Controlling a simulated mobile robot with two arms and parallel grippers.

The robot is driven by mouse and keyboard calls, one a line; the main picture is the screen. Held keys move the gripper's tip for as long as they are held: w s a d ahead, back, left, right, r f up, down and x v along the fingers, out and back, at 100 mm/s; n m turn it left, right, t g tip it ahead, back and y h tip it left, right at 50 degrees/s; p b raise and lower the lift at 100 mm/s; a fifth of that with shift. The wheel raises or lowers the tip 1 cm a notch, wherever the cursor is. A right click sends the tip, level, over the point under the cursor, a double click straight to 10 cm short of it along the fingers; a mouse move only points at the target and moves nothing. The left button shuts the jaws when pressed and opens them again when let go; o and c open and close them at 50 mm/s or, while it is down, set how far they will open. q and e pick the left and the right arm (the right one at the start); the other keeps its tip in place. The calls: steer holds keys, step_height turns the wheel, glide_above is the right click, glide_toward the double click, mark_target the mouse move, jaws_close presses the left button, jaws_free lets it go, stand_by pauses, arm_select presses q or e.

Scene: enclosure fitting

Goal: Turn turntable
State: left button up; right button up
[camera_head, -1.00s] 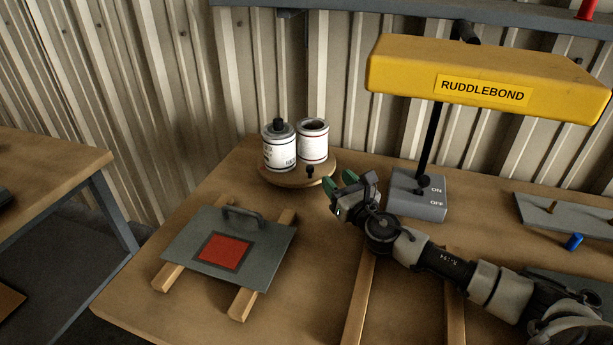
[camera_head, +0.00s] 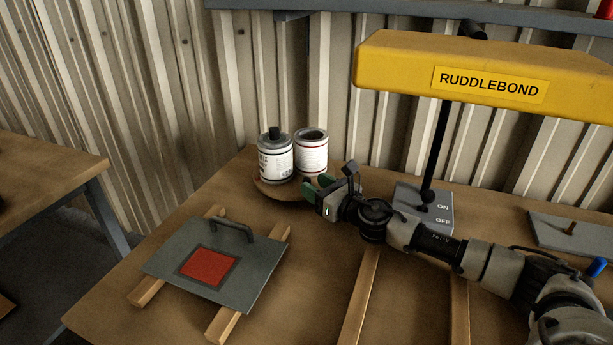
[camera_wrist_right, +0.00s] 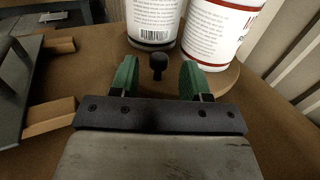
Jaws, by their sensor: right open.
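The turntable (camera_head: 268,190) is a round wooden disc at the back of the bench. It carries two white cans, a dark-capped one (camera_head: 275,160) on the left and an open-topped one (camera_head: 311,155) on the right. My right gripper (camera_head: 324,186) is at the turntable's front right edge. In the right wrist view, the turntable rim (camera_wrist_right: 222,84) shows behind my open right gripper (camera_wrist_right: 157,78). A small black knob (camera_wrist_right: 158,64) on the turntable stands between the green fingertips, with gaps on both sides. In the head view the gripper hides the knob. My left gripper is not in view.
A grey panel with a red square and handle (camera_head: 222,262) lies on two wooden strips at front left. A yellow RUDDLEBOND lamp (camera_head: 480,75) overhangs the bench, with its grey switch base (camera_head: 422,205) beside my right arm. A corrugated wall stands behind.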

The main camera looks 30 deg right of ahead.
mark_target(310, 182)
steer(key=shift+x, duration=1.8)
jaws_close()
